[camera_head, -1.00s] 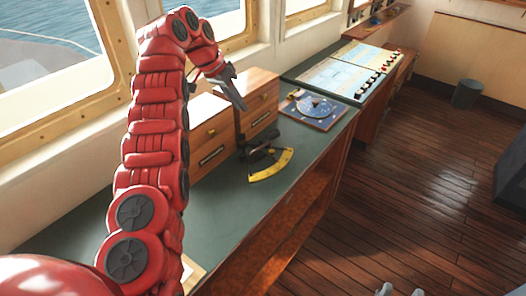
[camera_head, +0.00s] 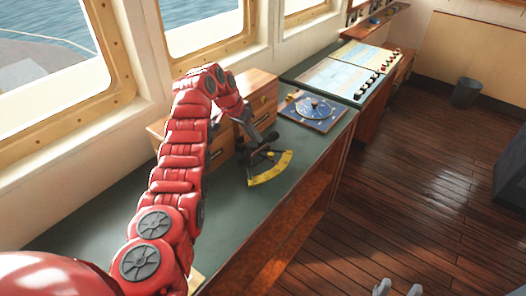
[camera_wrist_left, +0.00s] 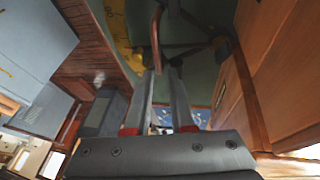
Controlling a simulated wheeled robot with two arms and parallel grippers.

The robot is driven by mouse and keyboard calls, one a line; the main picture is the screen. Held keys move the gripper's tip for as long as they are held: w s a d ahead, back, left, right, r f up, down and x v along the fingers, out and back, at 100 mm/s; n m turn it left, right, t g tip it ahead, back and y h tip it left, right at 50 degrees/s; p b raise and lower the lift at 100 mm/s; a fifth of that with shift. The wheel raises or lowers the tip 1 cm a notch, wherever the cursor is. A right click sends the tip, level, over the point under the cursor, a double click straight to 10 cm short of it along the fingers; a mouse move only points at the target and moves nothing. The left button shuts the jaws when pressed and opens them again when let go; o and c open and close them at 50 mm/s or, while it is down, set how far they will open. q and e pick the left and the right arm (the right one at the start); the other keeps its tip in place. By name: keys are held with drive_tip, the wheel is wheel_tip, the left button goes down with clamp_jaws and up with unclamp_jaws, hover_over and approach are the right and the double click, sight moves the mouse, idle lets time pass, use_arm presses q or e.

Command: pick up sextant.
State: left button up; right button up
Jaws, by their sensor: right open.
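The sextant, with a yellow arc and a dark frame (camera_head: 268,175), stands on the green counter top beside the wooden drawer boxes. In the left wrist view its yellow arc (camera_wrist_left: 122,35) is at the upper left and a brown curved handle (camera_wrist_left: 156,30) is nearer the middle. My left gripper (camera_head: 266,143) is just above the sextant. In the left wrist view its fingers (camera_wrist_left: 164,70) are a little apart, with the handle's end at or between the tips; no firm contact shows. My right gripper (camera_head: 399,290) is open, with only its tips at the bottom edge.
Wooden drawer boxes (camera_head: 262,90) stand close behind the sextant, by the windows. A blue chart board with a round dial (camera_head: 312,110) lies beyond it. The green counter (camera_head: 235,215) is mostly clear in front. The wooden floor (camera_head: 400,200) is open to the right.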

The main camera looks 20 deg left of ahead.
sight(263, 147)
use_arm(q)
drive_tip(key=p+x, duration=0.2)
drive_tip(key=x, duration=0.2)
drive_tip(key=shift+s+d+f, duration=0.1)
drive_tip(key=shift+d, duration=0.15)
drive_tip(key=shift+p+x, duration=0.3)
drive_tip(key=shift+x, duration=0.45)
drive_tip(key=shift+a, duration=0.1)
clamp_jaws()
idle(0.7)
